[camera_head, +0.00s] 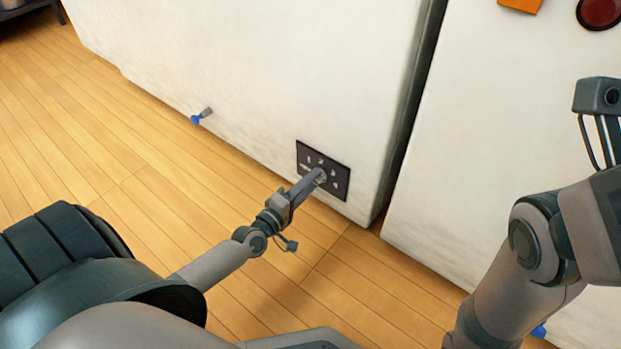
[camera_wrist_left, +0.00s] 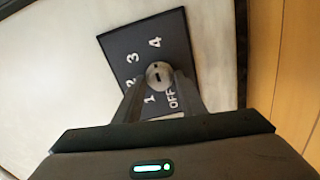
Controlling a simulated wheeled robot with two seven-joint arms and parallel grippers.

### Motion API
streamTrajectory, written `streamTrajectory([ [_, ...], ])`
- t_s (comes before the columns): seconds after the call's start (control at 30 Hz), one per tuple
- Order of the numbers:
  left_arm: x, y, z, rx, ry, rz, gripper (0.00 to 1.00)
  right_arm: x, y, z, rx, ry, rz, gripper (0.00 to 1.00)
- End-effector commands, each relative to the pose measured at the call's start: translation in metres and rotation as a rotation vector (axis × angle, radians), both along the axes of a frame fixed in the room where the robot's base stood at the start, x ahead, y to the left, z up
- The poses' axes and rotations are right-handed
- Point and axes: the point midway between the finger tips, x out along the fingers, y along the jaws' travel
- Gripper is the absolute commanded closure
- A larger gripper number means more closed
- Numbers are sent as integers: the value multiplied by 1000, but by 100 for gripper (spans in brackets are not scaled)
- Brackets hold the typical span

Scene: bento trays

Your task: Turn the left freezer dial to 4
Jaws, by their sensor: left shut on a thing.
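The left freezer dial (camera_wrist_left: 159,74) is a small round grey knob on a dark panel (camera_head: 308,151) low on the white freezer front. In the left wrist view the panel (camera_wrist_left: 120,45) carries the white marks 1, 2, 3, 4 and OFF around the dial. My left gripper (camera_head: 319,177) reaches the panel. In the left wrist view its fingers (camera_wrist_left: 160,82) are shut on the dial, one at each side. A dark mark shows on the dial face, but I cannot tell which number it points to. The right arm shows at the right edge; its gripper fingers are not in view.
The white freezer (camera_head: 260,70) stands beside a second white unit (camera_head: 480,100), with a dark gap between. A small blue-tipped spout (camera_head: 198,117) sticks out low on the freezer. The wooden floor (camera_head: 90,130) is clear at left.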

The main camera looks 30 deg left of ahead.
Motion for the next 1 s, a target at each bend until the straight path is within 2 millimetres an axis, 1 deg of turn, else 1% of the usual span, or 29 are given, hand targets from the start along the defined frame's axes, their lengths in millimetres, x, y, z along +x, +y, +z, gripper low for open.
streamTrajectory([
  [0.03,-1,-1,2,36,0,-2,86,1,1,5,-2,5,-1,100],
  [0.2,-1,-1,1,138,-7,-3,86,1,1,7,-4,4,-1,100],
  [0.33,-1,-1,0,188,-11,-3,86,3,1,7,-3,14,-2,100],
  [0.5,-1,-1,-1,219,-15,-3,86,4,1,8,-1,18,-3,100],
  [0.87,-1,-1,-1,223,-15,-2,86,5,0,8,1,21,-8,100],
  [0.9,-1,-1,-1,223,-15,-2,59,5,0,8,1,21,-8,100],
  [0.93,-1,-1,-1,223,-15,-2,55,5,0,8,1,21,-8,100],
  [1.0,0,-1,-1,223,-15,-2,55,5,0,8,1,21,-9,100],
])
